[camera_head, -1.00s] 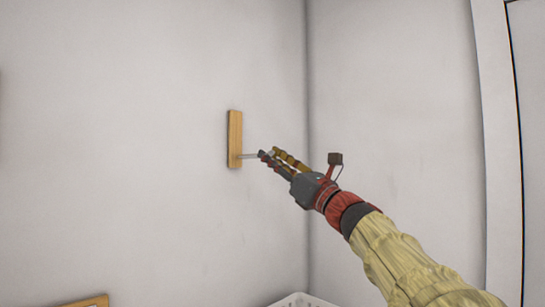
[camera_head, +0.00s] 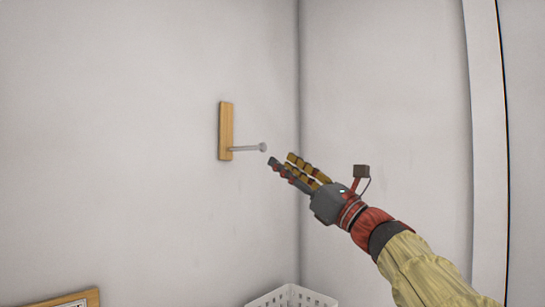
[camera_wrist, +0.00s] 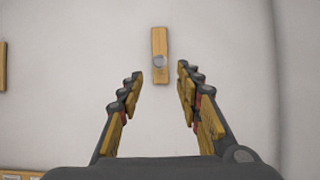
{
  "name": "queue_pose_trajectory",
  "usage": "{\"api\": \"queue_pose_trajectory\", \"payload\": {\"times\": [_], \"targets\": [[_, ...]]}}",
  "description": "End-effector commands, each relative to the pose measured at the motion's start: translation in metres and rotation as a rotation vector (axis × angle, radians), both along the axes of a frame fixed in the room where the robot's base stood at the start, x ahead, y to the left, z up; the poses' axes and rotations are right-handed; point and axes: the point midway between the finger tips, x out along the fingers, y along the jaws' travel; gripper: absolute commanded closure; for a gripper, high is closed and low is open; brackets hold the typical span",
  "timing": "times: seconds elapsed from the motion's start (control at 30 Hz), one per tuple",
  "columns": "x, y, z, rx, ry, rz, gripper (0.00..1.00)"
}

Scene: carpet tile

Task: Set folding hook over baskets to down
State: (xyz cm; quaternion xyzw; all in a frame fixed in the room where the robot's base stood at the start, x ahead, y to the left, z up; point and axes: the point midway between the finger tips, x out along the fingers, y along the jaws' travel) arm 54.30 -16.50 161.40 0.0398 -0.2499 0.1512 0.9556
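The folding hook is a wooden plate (camera_head: 226,131) upright on the wall with a grey metal peg (camera_head: 247,149) near its lower end. The peg sticks straight out from the wall and ends in a round knob. My gripper (camera_head: 279,160) is just off the knob, to its right and slightly below, apart from it. In the wrist view the fingers (camera_wrist: 160,80) are spread with nothing between them, and the knob (camera_wrist: 159,61) shows end-on beyond the fingertips, in front of the plate (camera_wrist: 160,43).
A white basket (camera_head: 290,297) stands below at the bottom edge, partly cut off. A wood-framed item (camera_head: 85,299) is at the bottom left. A wall corner runs just right of the hook. The wall around the plate is bare.

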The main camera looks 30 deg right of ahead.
Motion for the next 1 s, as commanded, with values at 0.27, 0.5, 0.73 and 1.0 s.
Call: {"api": "queue_pose_trajectory", "payload": {"times": [0.27,0.5,0.73,1.0], "targets": [[-0.025,-0.009,-0.016,0.001,0.001,-0.002,0.65],[-0.027,-0.009,-0.017,0.0,0.001,0.0,0.65],[-0.027,-0.009,-0.017,0.0,0.001,0.0,0.65],[-0.027,-0.01,-0.017,-0.046,-0.014,-0.031,0.65]]}}
